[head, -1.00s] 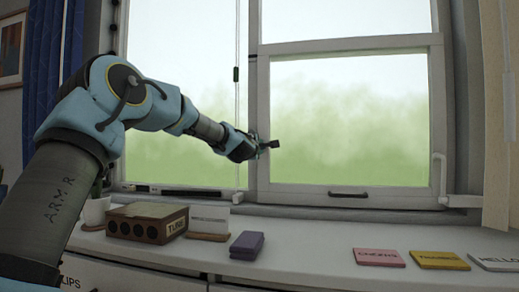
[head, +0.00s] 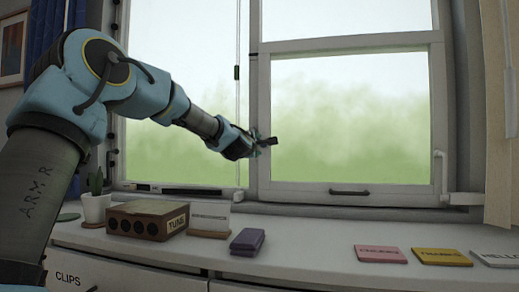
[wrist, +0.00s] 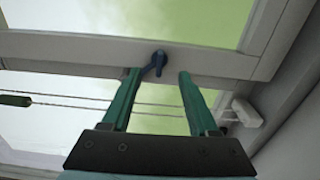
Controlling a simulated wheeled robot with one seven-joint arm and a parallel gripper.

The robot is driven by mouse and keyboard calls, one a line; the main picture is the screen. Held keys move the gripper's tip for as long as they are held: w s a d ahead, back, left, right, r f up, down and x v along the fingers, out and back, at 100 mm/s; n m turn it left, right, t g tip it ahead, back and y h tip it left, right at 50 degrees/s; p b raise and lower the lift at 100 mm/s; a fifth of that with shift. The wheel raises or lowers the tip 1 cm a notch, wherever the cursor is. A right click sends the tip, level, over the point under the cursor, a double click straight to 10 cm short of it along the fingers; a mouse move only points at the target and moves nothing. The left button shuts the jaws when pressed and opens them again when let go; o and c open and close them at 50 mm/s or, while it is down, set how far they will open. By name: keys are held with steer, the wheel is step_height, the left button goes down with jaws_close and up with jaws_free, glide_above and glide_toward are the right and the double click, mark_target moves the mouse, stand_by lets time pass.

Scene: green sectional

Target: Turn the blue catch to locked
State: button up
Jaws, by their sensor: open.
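The blue catch (wrist: 155,62) shows in the wrist view on the white window frame (wrist: 100,53), with a round pivot and a short lever angled down to the left. My gripper (wrist: 160,75) has two green fingers, open and apart. The left fingertip is close beside the lever's end; I cannot tell whether they touch. The right fingertip is to the right of the catch with a gap. In the head view my gripper (head: 264,143) is at the window's middle upright, and the catch is hidden behind it or too small to make out.
On the sill below are a plant pot (head: 96,207), a brown box (head: 146,220), a purple block (head: 246,241), and pink (head: 380,254) and yellow (head: 442,257) cards. A blind cord (head: 237,110) hangs left of my gripper. A window handle (head: 349,192) is on the lower rail.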

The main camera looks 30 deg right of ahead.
steer(key=b+v, duration=0.1)
steer(key=v, duration=0.6)
steer(key=shift+b, duration=0.3)
